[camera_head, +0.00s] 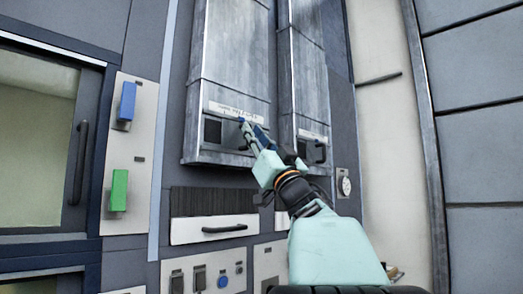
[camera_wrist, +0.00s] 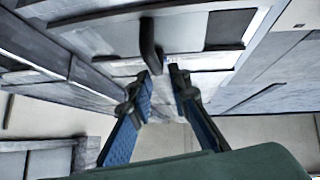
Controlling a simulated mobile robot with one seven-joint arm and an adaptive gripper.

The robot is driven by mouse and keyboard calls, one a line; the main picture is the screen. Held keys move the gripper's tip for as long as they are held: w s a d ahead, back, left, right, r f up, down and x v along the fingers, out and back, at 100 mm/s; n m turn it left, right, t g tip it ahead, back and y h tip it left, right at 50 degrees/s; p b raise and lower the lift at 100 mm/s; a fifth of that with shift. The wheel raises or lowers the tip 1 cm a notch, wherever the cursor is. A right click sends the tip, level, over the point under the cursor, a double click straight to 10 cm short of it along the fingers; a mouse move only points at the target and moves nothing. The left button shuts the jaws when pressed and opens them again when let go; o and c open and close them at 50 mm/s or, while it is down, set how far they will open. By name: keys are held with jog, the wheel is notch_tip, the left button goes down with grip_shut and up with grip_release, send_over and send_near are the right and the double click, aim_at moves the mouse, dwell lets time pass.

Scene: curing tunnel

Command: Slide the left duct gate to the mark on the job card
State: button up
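The left duct (camera_head: 232,55) is a tall grey metal column. At its foot sits the left duct gate (camera_head: 228,146), with a pale marked strip (camera_head: 235,112) above and a dark opening (camera_head: 213,130) at its left. My gripper (camera_head: 246,123) is in front of the gate's right part and hides its handle in the head view. In the wrist view a dark upright handle (camera_wrist: 150,43) stands just beyond my blue fingertips (camera_wrist: 162,72). The fingers are apart with nothing visibly held. I cannot tell whether they touch the handle. No readable job card shows.
The right duct (camera_head: 308,80) stands close beside, with its own dark handle (camera_head: 318,150) near my wrist. A drawer with a dark handle (camera_head: 224,228) and a switch panel (camera_head: 210,275) lie below. A blue block (camera_head: 127,101) and a green block (camera_head: 119,190) are at left.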

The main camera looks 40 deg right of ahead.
jog(key=v, duration=0.8)
dwell(0.4)
